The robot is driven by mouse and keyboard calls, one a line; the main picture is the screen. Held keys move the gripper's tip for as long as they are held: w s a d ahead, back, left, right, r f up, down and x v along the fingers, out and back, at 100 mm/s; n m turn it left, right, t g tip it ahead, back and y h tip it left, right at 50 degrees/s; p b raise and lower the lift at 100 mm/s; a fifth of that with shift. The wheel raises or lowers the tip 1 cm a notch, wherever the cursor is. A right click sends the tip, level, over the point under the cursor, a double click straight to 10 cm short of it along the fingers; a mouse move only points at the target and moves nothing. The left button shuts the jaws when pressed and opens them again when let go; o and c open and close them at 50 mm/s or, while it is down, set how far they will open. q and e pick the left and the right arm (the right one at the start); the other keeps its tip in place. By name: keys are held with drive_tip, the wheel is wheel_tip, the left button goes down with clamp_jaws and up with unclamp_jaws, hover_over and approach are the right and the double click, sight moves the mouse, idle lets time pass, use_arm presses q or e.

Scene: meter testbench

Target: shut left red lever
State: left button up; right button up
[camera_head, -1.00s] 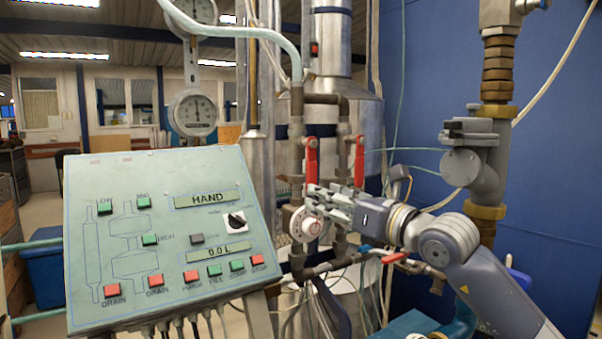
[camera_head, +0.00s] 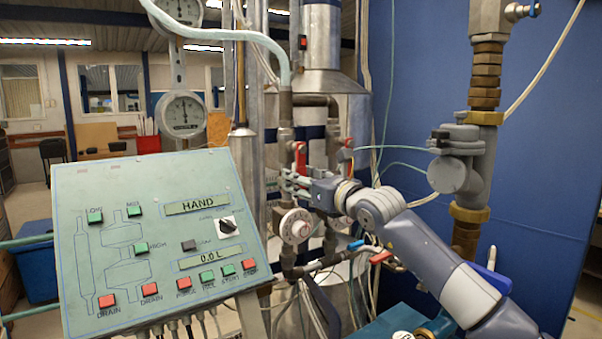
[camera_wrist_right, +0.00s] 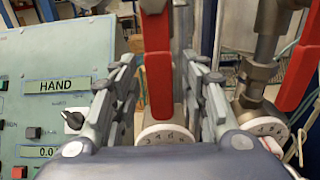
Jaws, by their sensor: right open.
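The left red lever (camera_head: 300,158) stands upright on its pipe, its lower part hidden by my right gripper (camera_head: 288,183) in the head view. In the right wrist view the left red lever (camera_wrist_right: 157,75) lies between the two fingers of my right gripper (camera_wrist_right: 160,105). The fingers are open, with a gap visible on the lever's right; contact on the left is unclear. The right red lever (camera_wrist_right: 301,65) is outside the fingers to the right; in the head view this lever (camera_head: 347,151) is partly hidden by my gripper. My left gripper is out of view.
A white round dial (camera_head: 295,226) sits just below my right gripper. The green control panel (camera_head: 80,260) stands to the left. A horizontal pipe with a red handle (camera_head: 381,257) runs below my arm. Pipes and cables crowd around the levers.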

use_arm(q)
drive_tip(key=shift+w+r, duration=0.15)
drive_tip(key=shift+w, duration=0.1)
use_arm(e)
drive_tip(key=shift+w+a, duration=0.2)
drive_tip(key=shift+w, duration=0.05)
drive_tip(key=shift+c, duration=0.6)
clamp_jaws()
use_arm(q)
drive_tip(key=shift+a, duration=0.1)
